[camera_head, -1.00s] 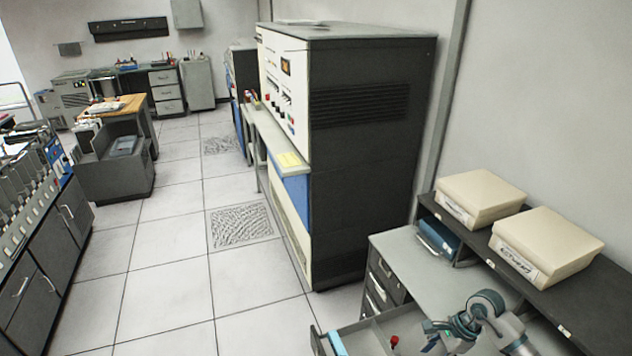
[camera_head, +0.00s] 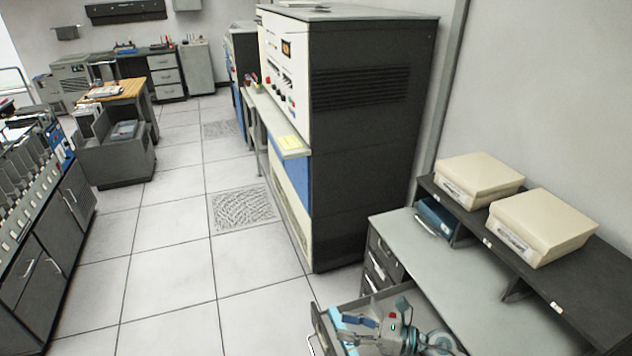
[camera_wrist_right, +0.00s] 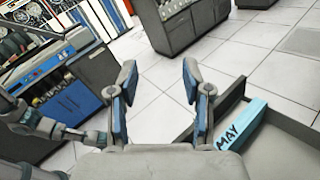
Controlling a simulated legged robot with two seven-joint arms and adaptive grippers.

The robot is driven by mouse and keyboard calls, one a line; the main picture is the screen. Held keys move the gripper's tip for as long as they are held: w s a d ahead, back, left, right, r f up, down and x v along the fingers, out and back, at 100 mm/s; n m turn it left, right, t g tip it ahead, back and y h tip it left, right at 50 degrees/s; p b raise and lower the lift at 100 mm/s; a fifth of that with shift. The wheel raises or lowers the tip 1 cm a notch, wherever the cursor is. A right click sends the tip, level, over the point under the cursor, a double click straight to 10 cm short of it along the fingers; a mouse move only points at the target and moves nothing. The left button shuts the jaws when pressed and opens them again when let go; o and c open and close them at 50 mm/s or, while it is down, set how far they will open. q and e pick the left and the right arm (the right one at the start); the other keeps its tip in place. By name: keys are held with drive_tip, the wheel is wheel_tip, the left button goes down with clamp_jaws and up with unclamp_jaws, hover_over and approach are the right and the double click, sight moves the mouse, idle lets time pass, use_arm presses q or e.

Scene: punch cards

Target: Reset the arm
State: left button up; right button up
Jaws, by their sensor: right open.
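My right gripper (camera_head: 350,328) is low in the head view, over the pulled-out drawer (camera_head: 318,325) of the grey desk, with its fingers toward the left. In the right wrist view its two blue-padded fingers (camera_wrist_right: 158,80) stand apart with nothing between them. A light blue box marked MAY (camera_wrist_right: 243,122) lies in the drawer, to the right of the fingers and apart from them. My right arm hides part of the drawer's inside in the head view. My left gripper cannot be made out.
The grey desk (camera_head: 450,265) has a clear top. Two beige boxes (camera_head: 543,225) and a blue box (camera_head: 438,218) sit on and under its dark shelf. A tall dark cabinet (camera_head: 370,140) stands behind the desk. The tiled floor (camera_head: 170,280) is open at the left.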

drive_tip(key=w+d+m+t+h, duration=0.1)
drive_tip(key=d+m+t+h, duration=0.3)
drive_tip(key=m, duration=0.6)
drive_tip(key=w+d+f+m+t+h, duration=0.1)
drive_tip(key=d+m+t+h, duration=0.1)
drive_tip(key=m+t+h, duration=0.5)
drive_tip(key=w+d+m+t+h, duration=0.1)
drive_tip(key=d+m+t, duration=0.25)
drive_tip(key=m, duration=0.85)
drive_tip(key=s+d+f+m+g+h, duration=0.2)
drive_tip(key=s+f+m+h, duration=0.1)
drive_tip(key=f+m, duration=0.25)
drive_tip(key=s+d+f+m+g+h, duration=0.3)
drive_tip(key=f+m, duration=0.1)
drive_tip(key=f, duration=0.2)
drive_tip(key=s+a+f+m+g+y, duration=0.1)
drive_tip(key=s+f+m+g, duration=0.2)
drive_tip(key=s+f+g, duration=0.6)
drive_tip(key=s+a+f+m+g, duration=0.15)
drive_tip(key=s+f+m, duration=0.25)
drive_tip(key=s, duration=0.9)
wheel_tip(320, 180, down, 21)
drive_tip(key=g, duration=0.2)
drive_tip(key=s+d+f, duration=0.2)
drive_tip(key=s+f, duration=0.8)
drive_tip(key=f, duration=0.5)
drive_tip(key=shift+f+n, duration=0.15)
drive_tip(key=shift+n, duration=0.2)
